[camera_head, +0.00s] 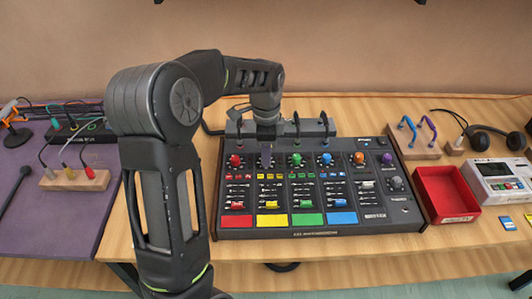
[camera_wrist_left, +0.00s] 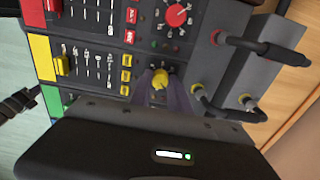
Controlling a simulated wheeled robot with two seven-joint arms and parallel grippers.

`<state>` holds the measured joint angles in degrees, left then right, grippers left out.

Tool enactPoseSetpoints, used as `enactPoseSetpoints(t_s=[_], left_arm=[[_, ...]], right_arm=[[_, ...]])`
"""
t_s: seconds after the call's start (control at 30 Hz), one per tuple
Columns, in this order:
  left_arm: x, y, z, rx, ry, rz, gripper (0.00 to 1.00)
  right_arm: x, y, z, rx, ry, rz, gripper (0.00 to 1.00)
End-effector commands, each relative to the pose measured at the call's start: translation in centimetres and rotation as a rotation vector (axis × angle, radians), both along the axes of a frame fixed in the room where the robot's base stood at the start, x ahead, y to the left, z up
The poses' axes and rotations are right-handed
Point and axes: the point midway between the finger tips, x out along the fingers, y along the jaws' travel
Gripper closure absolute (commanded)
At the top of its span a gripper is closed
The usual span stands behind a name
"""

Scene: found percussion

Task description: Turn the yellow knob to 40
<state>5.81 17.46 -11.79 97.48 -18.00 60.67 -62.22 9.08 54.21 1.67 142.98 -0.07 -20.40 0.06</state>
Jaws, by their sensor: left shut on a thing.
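The yellow knob (camera_wrist_left: 160,79) sits on the black mixer panel (camera_head: 310,229), in the yellow channel with the yellow pad (camera_head: 271,220). My left gripper (camera_head: 266,158) reaches down over this knob and hides it in the head view. In the left wrist view the fingers (camera_wrist_left: 160,92) are shut around the knob, with its top showing between them. The number scale around the knob is mostly covered, so its setting cannot be read. My right gripper is in neither view.
Red (camera_head: 235,160), green (camera_head: 295,159) and blue (camera_head: 326,158) knobs flank the yellow one. Cables and plugs stand along the mixer's back edge. A red tray (camera_head: 447,219) and headphones (camera_head: 480,139) are to the right; a wooden block with plugs (camera_head: 75,184) is at left.

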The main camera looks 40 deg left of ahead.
Motion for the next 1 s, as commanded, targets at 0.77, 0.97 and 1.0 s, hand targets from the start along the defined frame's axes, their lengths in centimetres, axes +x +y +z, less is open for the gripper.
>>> enactPoseSetpoints(t_s=[0.77,0.97,1.0], left_arm=[[0.01,0.05,0.03,0.001,-0.001,0.014,0.56],[0.01,0.02,0.05,0.001,-0.001,0.014,0.56],[0.02,0.03,0.14,0.001,-0.001,0.014,0.56]], right_arm=[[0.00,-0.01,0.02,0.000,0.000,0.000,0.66],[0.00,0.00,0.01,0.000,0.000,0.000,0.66],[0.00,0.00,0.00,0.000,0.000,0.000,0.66]])
